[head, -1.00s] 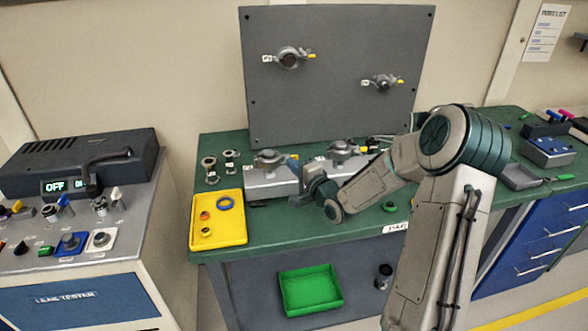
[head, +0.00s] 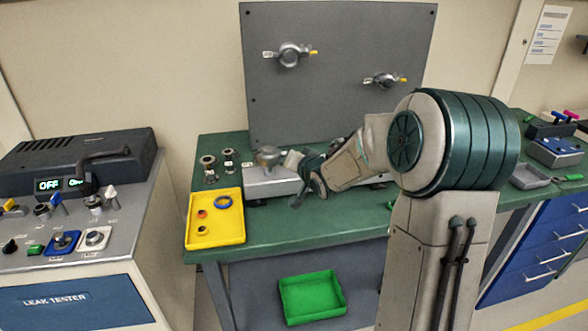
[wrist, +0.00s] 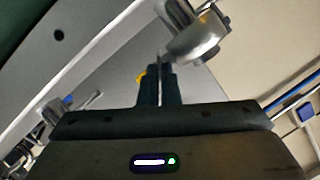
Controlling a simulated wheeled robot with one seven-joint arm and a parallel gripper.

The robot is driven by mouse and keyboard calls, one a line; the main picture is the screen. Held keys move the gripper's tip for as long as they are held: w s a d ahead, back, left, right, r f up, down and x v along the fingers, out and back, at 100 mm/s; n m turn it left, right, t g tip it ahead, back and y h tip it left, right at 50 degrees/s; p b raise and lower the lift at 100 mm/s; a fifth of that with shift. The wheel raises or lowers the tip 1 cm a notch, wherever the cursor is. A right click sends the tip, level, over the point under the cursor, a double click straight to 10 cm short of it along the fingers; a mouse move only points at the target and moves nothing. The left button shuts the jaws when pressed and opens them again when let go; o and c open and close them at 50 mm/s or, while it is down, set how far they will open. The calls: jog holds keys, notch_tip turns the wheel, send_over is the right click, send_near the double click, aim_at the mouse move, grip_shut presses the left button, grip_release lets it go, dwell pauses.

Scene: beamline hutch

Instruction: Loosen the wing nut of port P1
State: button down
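Port labels are too small to read, so I cannot tell which clamp is P1. A metal clamp (head: 268,156) sits on the left of the grey block (head: 262,183) on the green bench. My gripper (wrist: 159,70) is just right of this clamp in the head view, largely hidden by its own wrist. In the wrist view its two dark fingers are close together, tips by a thin grey piece beneath a round metal clamp (wrist: 197,38). Whether they grip that piece is unclear. The block's right clamp is hidden behind my arm.
A grey panel (head: 335,110) behind carries two more clamps, upper left (head: 290,55) and right (head: 385,80). A yellow tray (head: 228,232) with rings lies front left on the bench. A green bin (head: 312,297) sits below. The leak tester (head: 75,165) stands at left.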

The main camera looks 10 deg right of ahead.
jog(key=n+h+b, duration=0.1)
jog(key=b, duration=0.3)
jog(key=n+b, duration=0.2)
jog(key=b, duration=0.2)
jog(key=shift+a+h+b, duration=0.35)
jog(key=shift+h+b, duration=0.05)
jog(key=b, duration=0.2)
jog(key=shift+r+n+b, duration=0.15)
jog(key=shift+n+b, duration=0.15)
jog(key=shift+r+h+b, duration=0.2)
jog(key=shift+h+b, duration=0.15)
jog(key=shift+h, duration=0.05)
jog(key=c, duration=1.6)
grip_release()
jog(key=shift+w, duration=0.1)
jog(key=shift+c, duration=0.2)
jog(key=shift+f, duration=0.15)
jog(key=shift+f, duration=0.1)
jog(key=shift+p, duration=0.6)
